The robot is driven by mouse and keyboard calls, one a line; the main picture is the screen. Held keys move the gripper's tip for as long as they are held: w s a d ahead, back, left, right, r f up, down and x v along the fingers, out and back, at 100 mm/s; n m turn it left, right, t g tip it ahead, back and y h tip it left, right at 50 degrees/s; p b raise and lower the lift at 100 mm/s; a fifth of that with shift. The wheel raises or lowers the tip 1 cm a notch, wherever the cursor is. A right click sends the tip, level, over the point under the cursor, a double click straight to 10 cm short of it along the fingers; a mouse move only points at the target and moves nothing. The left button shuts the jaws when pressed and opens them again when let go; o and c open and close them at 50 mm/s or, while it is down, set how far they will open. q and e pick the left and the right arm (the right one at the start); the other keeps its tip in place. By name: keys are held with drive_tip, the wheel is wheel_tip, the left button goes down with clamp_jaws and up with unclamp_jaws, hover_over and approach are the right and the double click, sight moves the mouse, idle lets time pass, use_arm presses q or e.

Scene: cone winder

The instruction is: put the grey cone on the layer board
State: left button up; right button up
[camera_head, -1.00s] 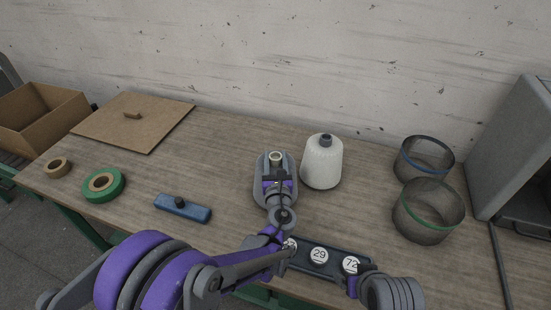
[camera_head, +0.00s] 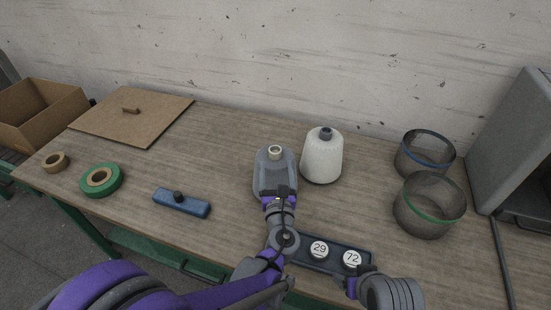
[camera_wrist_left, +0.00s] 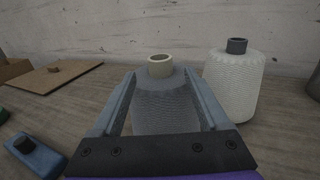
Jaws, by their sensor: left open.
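The grey cone (camera_head: 275,170) stands upright on the table with its pale tube tip up. In the left wrist view the grey cone (camera_wrist_left: 166,105) sits between the two fingers of my left gripper (camera_wrist_left: 165,95). My left gripper (camera_head: 275,176) is open around the cone's sides, its palm on the near side; I cannot tell whether a finger touches. The layer board (camera_head: 150,112), a flat brown sheet with a small grip block, lies at the back left; it shows in the left wrist view too (camera_wrist_left: 45,80).
A white cone (camera_head: 322,160) stands just right of the grey one. Two mesh cylinders (camera_head: 430,215) stand further right. A blue block with a knob (camera_head: 181,203), tape rolls (camera_head: 101,181) and a cardboard box (camera_head: 40,112) are left. A numbered panel (camera_head: 335,257) lies near the front edge.

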use_arm(q)
drive_tip(key=s, duration=0.5)
drive_tip(key=shift+d, duration=0.15)
drive_tip(key=s+a+f+n+g+y, duration=0.25)
drive_tip(key=s+a+n+g, duration=0.2)
drive_tip(key=a+n, duration=0.5)
drive_tip(key=s+a+f+n+g+y, duration=0.1)
drive_tip(key=s+a+f+n+g, duration=0.3)
drive_tip(key=a+n, duration=0.6)
drive_tip(key=s+d+f+n+g+h, duration=0.2)
drive_tip(key=s+f+n+g+h, duration=0.1)
drive_tip(key=s+n, duration=1)
drive_tip(key=n+g+h, duration=0.1)
drive_tip(key=n, duration=0.1)
drive_tip(key=shift+n+h, duration=0.35)
